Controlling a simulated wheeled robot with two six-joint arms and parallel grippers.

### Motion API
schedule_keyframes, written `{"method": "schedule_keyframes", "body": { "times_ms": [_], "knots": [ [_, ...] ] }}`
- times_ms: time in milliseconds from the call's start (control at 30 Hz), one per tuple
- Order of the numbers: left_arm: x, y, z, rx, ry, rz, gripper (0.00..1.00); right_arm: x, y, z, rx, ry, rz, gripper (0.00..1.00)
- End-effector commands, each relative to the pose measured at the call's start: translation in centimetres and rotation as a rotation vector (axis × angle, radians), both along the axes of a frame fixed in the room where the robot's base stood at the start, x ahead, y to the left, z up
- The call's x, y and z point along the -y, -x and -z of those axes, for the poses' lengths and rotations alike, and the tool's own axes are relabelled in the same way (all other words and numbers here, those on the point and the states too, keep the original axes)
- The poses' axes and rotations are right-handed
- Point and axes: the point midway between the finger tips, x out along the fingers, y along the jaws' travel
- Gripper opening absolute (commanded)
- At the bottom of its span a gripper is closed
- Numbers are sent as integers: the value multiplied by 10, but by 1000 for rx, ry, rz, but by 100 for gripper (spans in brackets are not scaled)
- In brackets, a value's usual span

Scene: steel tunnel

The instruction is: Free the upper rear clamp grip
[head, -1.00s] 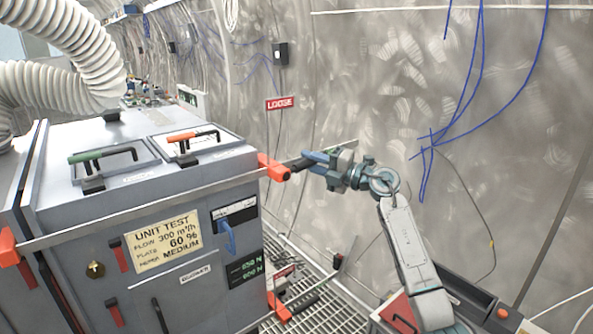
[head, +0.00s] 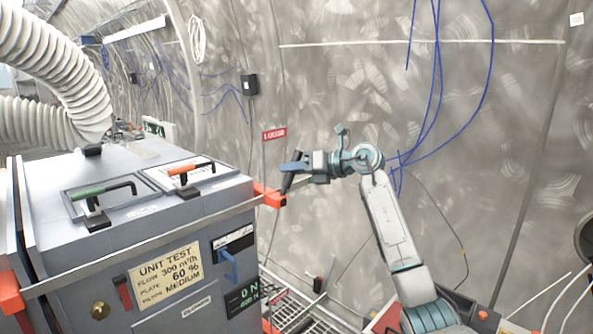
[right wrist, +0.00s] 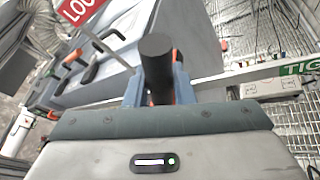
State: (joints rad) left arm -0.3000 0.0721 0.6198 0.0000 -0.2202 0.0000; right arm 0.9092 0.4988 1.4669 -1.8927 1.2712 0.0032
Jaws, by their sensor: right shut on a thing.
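The upper rear clamp (head: 270,195) is an orange-red block at the far top corner of the grey cabinet (head: 175,225), at the end of a metal bar along its edge. Its black grip (head: 287,183) stands up at a tilt beside the block. My right gripper (head: 291,167) is at this grip, with its blue fingers around it. In the right wrist view the round black end of the grip (right wrist: 157,48) stands between the blue fingers (right wrist: 158,88). Its lower part is hidden behind the gripper body. My left gripper is out of view.
Green (head: 90,192) and orange (head: 188,169) handles sit on the cabinet top. Another red clamp (head: 10,292) is at the near left corner. A white ribbed hose (head: 60,60) hangs above left. A red LOOSE sign (head: 274,134) and blue cables are by the curved wall.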

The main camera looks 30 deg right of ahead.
Motion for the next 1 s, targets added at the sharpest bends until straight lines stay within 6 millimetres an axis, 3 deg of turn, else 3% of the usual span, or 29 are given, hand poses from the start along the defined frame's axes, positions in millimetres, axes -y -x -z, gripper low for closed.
{"method": "schedule_keyframes", "body": {
  "times_ms": [400, 933, 967, 1000],
  "knots": [
    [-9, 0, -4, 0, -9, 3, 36, -14, 5, -4, 56, 167, -2, 0],
    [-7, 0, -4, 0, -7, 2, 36, -16, 5, -3, 61, 187, -4, 0],
    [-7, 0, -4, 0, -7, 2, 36, -16, 5, -3, 61, 187, -4, 26],
    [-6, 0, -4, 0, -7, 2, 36, -16, 5, -3, 62, 187, -4, 34]
  ]
}}
